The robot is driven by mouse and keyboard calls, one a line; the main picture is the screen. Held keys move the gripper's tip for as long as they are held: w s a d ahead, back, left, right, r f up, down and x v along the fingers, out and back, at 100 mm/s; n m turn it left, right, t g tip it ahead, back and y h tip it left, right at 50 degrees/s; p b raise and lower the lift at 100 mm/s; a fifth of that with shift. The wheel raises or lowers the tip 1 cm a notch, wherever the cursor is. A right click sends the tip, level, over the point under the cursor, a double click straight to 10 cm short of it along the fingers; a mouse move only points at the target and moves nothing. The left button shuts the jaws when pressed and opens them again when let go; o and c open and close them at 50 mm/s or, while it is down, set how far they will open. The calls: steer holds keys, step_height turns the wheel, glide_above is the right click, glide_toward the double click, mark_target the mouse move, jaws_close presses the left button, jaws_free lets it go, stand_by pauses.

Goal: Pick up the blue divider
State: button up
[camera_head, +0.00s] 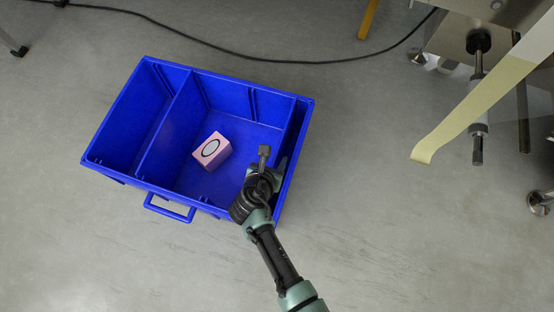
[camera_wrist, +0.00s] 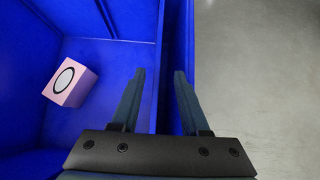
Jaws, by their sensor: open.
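A blue crate (camera_head: 180,212) stands on the floor and has upright blue dividers inside. One divider (camera_head: 168,122) crosses its left part. Another blue panel, seemingly a divider (camera_head: 290,128), stands close to the right wall with a narrow dark gap behind it. My gripper (camera_head: 268,168) is over the crate's right end and hides part of this panel. In the wrist view my gripper (camera_wrist: 159,72) is open, and the right-hand panel (camera_wrist: 161,45) runs between its two fingers. I cannot tell how deep the fingers reach or whether they touch it.
A pink box (camera_head: 211,150) with a white oval lies in the middle compartment; it also shows in the wrist view (camera_wrist: 70,82). The left compartment looks empty. A black cable (camera_head: 250,57) crosses the floor behind. Machine parts (camera_head: 478,100) stand at the upper right.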

mark_target(274, 158)
steer(key=w+f+b, duration=0.2)
steer(key=b, duration=0.1)
steer(key=shift+f, duration=0.25)
steer(key=shift+b+x, duration=0.95)
steer(key=shift+w+d+r, duration=0.15)
jaws_close()
stand_by(0.5)
